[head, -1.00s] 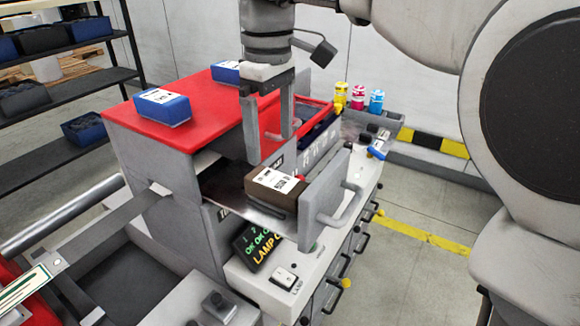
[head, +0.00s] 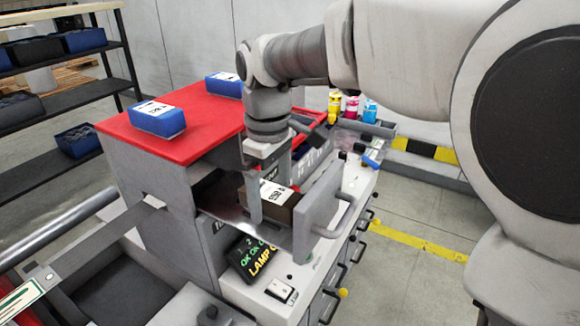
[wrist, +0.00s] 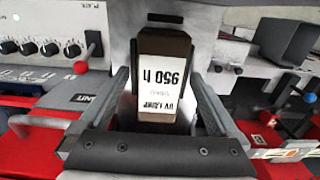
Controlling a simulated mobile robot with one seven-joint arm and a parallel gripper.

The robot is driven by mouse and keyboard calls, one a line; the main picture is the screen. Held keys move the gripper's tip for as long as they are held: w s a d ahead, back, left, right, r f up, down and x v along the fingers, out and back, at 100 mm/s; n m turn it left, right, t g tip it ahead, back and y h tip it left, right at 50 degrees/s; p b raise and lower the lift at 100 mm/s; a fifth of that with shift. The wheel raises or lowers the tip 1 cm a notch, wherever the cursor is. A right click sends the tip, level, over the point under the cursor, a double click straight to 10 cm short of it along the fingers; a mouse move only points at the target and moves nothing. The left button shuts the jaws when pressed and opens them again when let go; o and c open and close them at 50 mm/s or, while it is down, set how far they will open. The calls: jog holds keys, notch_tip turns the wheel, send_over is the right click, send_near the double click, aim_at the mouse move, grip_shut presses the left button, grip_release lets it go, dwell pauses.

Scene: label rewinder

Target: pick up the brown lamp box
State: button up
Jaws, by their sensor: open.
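The brown lamp box (head: 283,214) has a white label on top and sits in a pulled-out drawer (head: 325,203) of the grey machine. My gripper (head: 268,200) is open and lowered over the box, with one finger in front of it in the head view. In the wrist view the box (wrist: 163,47) stands between the two open fingers (wrist: 160,78), its label reading "950 h". Narrow gaps seem to show on both sides of it. The far finger is mostly hidden in the head view.
Blue boxes (head: 157,119) lie on the red machine top (head: 190,147) beside my wrist. The drawer's front panel and handle stand close to the gripper. A small lit display (head: 250,257) is below. Coloured bottles (head: 351,107) stand behind.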

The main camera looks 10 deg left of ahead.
jog(key=shift+c, duration=0.3)
grip_shut()
jog(key=shift+r, duration=0.1)
